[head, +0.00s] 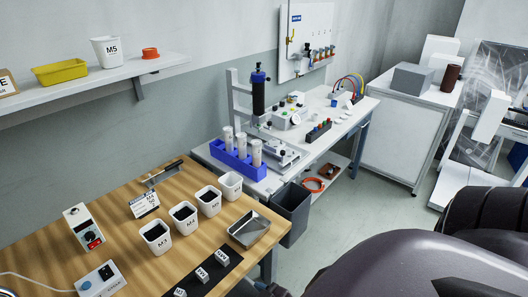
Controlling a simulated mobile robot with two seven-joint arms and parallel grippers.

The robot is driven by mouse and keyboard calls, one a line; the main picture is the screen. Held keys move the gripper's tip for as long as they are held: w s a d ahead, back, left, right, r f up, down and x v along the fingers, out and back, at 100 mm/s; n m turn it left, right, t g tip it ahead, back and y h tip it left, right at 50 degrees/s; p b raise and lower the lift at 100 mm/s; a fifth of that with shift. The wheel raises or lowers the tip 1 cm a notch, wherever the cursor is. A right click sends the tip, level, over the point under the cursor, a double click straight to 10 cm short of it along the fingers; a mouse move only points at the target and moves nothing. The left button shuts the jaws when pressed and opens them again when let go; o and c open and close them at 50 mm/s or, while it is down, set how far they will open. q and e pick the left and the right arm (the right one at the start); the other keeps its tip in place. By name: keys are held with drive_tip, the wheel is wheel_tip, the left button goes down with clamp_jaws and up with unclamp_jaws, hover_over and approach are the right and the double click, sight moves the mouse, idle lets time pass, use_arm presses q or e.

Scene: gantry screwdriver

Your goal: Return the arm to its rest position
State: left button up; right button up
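A large smooth grey-purple part of my own body or arm fills the bottom right corner of the head view, with a dark ribbed part beside it.
White bins (156,240), a metal tray (245,230) and a black strip (212,275) with small labelled blocks are on the wooden table. A blue rack (238,163) with clear tubes stands on the bench. A grey waste bin (291,212) stands beside it. Floor (345,215) is clear to its right.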

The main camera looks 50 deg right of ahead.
drive_tip(key=shift+s+d+f+m+g, duration=0.3)
drive_tip(key=shift+s+f, duration=0.15)
drive_tip(key=shift+s, duration=0.2)
drive_tip(key=shift+s+d+f+m+g, duration=0.2)
drive_tip(key=shift+s+d+f+g, duration=0.1)
drive_tip(key=shift+s+f, duration=0.25)
drive_tip(key=shift+a+r, duration=0.1)
